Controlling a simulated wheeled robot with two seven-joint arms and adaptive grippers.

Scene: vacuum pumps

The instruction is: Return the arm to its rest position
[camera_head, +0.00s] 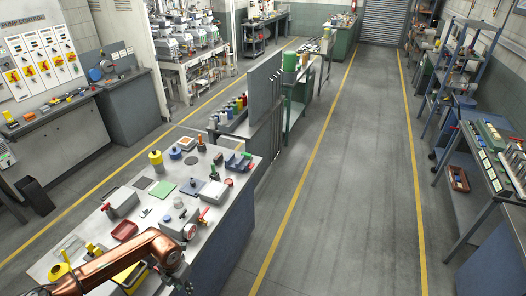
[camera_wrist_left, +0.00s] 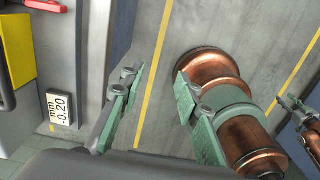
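My left arm (camera_head: 125,259), copper-coloured, comes in from the lower left of the head view, over the near end of the workbench. Its gripper (camera_head: 178,284) is small and partly cut off at the bottom edge there. In the left wrist view the two green-grey fingers of my left gripper (camera_wrist_left: 160,92) stand apart, with only floor showing between them. A copper link of mine with a green band (camera_wrist_left: 228,104) shows behind the right finger. Green-grey finger-like parts (camera_wrist_left: 297,112), which look like my right gripper, are cut off at the right edge.
The workbench (camera_head: 238,205) carries a red tray (camera_head: 125,230), a green mat (camera_head: 163,189), a gauge (camera_head: 190,231) and several pump parts. The aisle (camera_head: 340,200) is clear.

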